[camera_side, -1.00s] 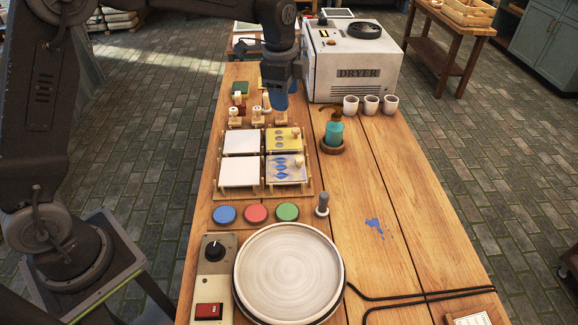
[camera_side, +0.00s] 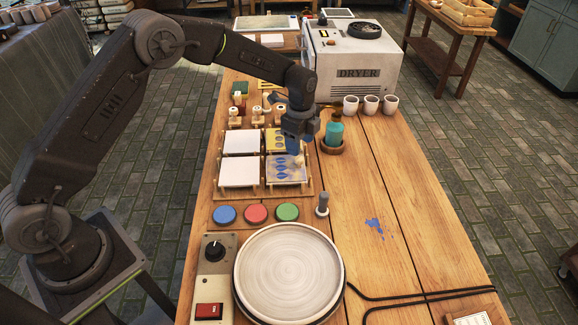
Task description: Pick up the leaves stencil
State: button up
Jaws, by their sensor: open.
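The leaves stencil (camera_side: 276,176), a pale plate with blue leaf shapes, lies in the front right place of a wooden rack (camera_side: 305,192). Its small knob is near its right side. My gripper (camera_side: 293,153) points down just above the rear right part of this stencil, close to the knob. The jaws are open, and I see nothing held. Whether the fingers touch the knob cannot be told. The yellow stencil with oval shapes (camera_side: 275,139) lies directly behind and is partly hidden by my gripper.
Two white plates (camera_side: 240,142) fill the rack's left side. Several stamps (camera_side: 257,117) stand behind it. Blue, red and green pads (camera_side: 256,213) and a round turntable plate (camera_side: 289,272) are in front. The right of the table is largely clear.

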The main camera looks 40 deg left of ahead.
aim_at(300, 158)
notch_tip(300, 158, down, 5)
jog(key=shift+d+f, duration=0.1)
jog(key=c, duration=1)
